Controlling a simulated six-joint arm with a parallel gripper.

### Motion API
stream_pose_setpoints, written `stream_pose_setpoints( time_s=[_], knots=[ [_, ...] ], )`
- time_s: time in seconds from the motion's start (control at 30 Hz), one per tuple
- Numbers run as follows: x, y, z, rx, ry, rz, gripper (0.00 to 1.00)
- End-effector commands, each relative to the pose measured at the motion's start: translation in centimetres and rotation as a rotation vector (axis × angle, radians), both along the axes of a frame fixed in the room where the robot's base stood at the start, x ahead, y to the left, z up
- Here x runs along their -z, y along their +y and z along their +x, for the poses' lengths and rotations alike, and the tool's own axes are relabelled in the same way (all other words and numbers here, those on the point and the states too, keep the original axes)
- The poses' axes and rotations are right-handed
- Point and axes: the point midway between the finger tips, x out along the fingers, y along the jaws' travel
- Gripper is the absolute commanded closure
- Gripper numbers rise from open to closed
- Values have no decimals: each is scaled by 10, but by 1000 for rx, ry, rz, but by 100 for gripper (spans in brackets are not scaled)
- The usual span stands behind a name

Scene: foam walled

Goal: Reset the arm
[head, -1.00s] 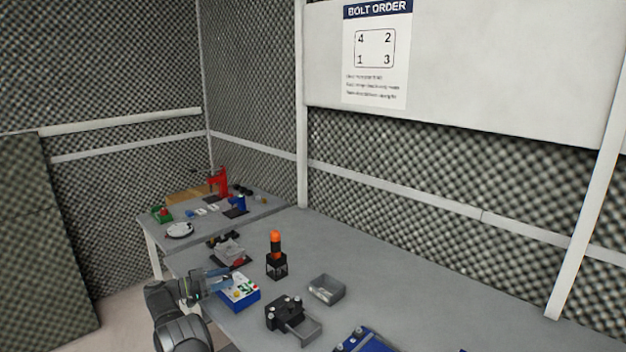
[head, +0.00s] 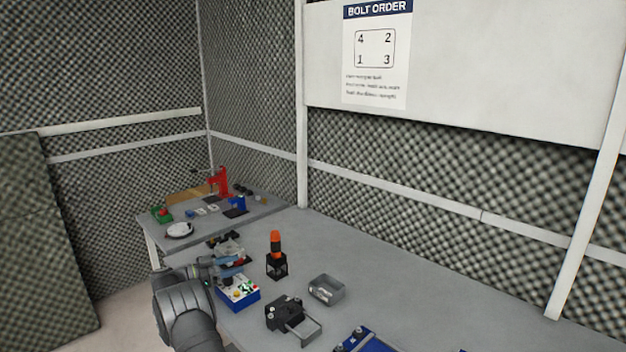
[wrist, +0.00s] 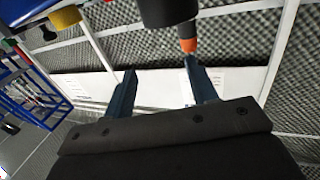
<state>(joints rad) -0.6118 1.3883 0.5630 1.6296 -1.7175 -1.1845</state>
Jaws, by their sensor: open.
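My arm reaches in from the lower left of the head view. My gripper (head: 232,262) is above the bench, over the back part of a blue box with a white top (head: 238,292). In the wrist view my gripper (wrist: 158,88) shows two dark blue fingers spread apart with nothing between them. Beyond the fingers are a white board and foam wall.
An orange-topped tool in a black holder (head: 277,256) stands right of my gripper. A black fixture (head: 286,313), a grey tray (head: 326,290) and a blue fixture (head: 357,341) are nearer. A second table (head: 262,212) stands behind. The bench's right side looks clear.

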Motion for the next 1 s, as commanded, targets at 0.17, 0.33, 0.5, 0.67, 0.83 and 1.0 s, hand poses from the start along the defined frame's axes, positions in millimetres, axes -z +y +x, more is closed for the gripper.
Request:
stream_pose_setpoints(
  time_s=[0.17, 0.33, 0.5, 0.67, 0.83, 1.0],
  knots=[
    [-14, -22, -4, 3, 0, 0, 47],
    [-27, -43, -7, 2, 0, 0, 47],
    [-40, -64, -11, 2, 0, 1, 47],
    [-42, -71, -12, -1, 1, 0, 47],
    [-28, -49, -8, 0, 0, 0, 47],
    [-15, -26, -5, -1, 0, 0, 47]
  ],
)
